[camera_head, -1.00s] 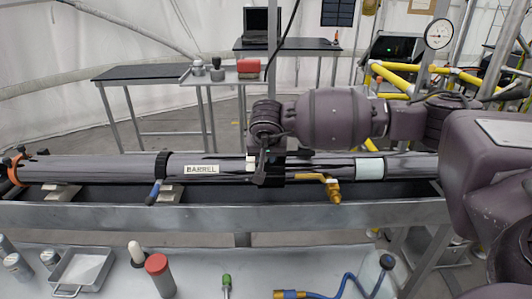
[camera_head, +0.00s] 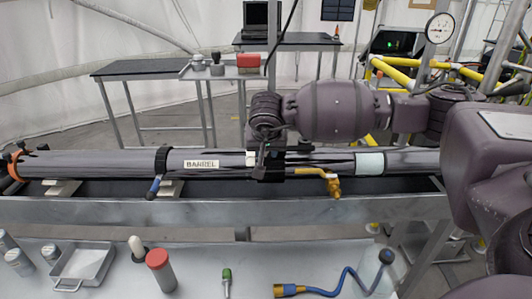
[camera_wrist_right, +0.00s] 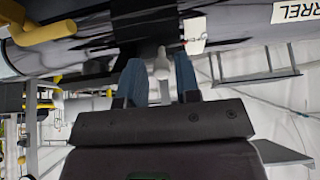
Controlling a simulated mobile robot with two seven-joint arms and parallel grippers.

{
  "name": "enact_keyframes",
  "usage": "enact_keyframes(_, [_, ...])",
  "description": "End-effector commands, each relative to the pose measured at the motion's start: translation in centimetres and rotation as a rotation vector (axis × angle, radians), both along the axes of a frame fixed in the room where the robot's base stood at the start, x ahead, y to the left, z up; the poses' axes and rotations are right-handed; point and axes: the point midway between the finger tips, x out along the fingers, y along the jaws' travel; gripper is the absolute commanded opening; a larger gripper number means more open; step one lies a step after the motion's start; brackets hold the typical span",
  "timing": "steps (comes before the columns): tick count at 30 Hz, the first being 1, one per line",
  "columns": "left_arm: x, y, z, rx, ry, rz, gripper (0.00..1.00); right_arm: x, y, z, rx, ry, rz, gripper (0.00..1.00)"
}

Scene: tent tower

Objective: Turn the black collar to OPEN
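The black collar (camera_head: 272,166) wraps the long grey barrel (camera_head: 222,162) near the middle of the head view. It also shows at the top of the right wrist view (camera_wrist_right: 148,25). A light grey peg (camera_wrist_right: 162,64) sticks out from it. My right gripper (camera_wrist_right: 160,75) is at the collar, its two blue fingers on either side of the peg with small gaps showing. In the head view, the right gripper (camera_head: 262,145) comes down from above and partly hides the collar. A white tag (camera_wrist_right: 195,34) sits beside the collar; its writing is unreadable. My left gripper is out of view.
A brass valve with a yellow handle (camera_head: 332,184) sits right of the collar. A blue-handled clamp (camera_head: 155,186) holds the barrel on the left. A metal rail (camera_head: 215,211) runs in front. A red-capped bottle (camera_head: 157,258) and a blue hose (camera_head: 340,284) are on the lower bench.

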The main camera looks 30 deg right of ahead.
Motion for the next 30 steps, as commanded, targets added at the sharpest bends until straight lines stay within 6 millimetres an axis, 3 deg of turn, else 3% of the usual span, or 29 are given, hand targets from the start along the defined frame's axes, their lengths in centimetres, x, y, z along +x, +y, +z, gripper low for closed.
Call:
enact_keyframes(6, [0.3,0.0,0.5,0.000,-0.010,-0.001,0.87,-1.8,1.1,3.7,0.000,-0.001,0.004,0.30])
enact_keyframes(13, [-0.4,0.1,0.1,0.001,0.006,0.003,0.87,-3.3,2.1,6.5,0.001,0.003,0.003,0.30])
enact_keyframes(20, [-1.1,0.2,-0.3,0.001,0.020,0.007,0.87,-3.9,2.4,7.6,0.001,0.006,0.002,0.30])
enact_keyframes(30, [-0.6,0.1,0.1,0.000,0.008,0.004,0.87,-3.9,2.5,7.6,0.002,0.006,0.001,0.30])
